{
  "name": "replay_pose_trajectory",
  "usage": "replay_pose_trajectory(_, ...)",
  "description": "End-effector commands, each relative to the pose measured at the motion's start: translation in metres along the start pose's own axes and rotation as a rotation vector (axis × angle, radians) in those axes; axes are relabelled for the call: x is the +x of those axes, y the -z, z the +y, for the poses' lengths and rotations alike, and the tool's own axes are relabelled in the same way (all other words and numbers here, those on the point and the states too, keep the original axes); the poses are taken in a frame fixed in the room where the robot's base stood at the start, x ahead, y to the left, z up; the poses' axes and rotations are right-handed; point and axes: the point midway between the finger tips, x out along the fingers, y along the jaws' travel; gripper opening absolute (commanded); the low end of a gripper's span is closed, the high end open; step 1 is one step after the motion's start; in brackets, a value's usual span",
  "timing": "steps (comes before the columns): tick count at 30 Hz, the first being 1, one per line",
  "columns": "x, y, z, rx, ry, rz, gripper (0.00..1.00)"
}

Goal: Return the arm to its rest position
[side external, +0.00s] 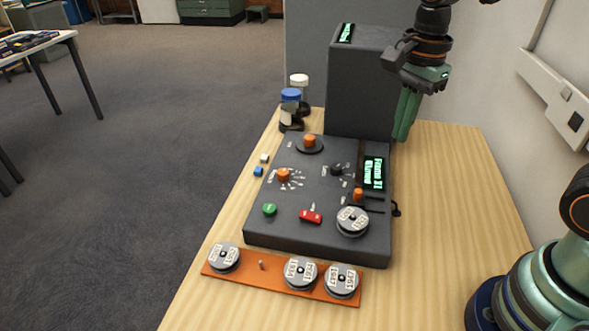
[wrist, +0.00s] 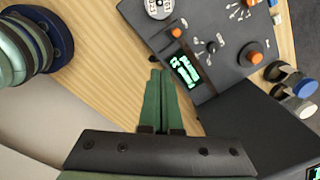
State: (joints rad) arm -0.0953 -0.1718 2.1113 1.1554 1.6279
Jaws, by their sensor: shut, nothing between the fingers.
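My gripper (side external: 404,122) is at the upper right in the side external view, with its green fingers pointing down beside the tall dark grey block. In the wrist view my gripper (wrist: 161,75) has its fingers together with nothing between them. It hangs above the wooden table (side external: 440,180), to the right of the dark control panel (side external: 262,222), and appears apart from both. My own arm base (side external: 545,290) stands at the lower right.
The panel has knobs, a lit green display (side external: 374,173) and a silver disc (side external: 352,221). An orange rack (side external: 259,279) holds more discs in front. Two capped jars (side external: 290,108) stand left of the tall block (side external: 355,90). The table's right side is clear, near a wall.

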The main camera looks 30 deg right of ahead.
Motion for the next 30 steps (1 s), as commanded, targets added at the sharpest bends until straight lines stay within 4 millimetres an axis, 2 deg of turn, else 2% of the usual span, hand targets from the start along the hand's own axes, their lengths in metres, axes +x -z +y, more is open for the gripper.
replay_pose_trajectory(8, -0.018, 0.013, 0.014, -0.596, 0.177, 0.053, 0.00)
replay_pose_trajectory(18, -0.028, 0.025, 0.029, -1.271, 0.319, 0.257, 0.00)
replay_pose_trajectory(24, -0.030, 0.029, 0.033, -1.472, 0.338, 0.345, 0.00)
replay_pose_trajectory(30, -0.030, 0.029, 0.033, -1.500, 0.338, 0.356, 0.00)
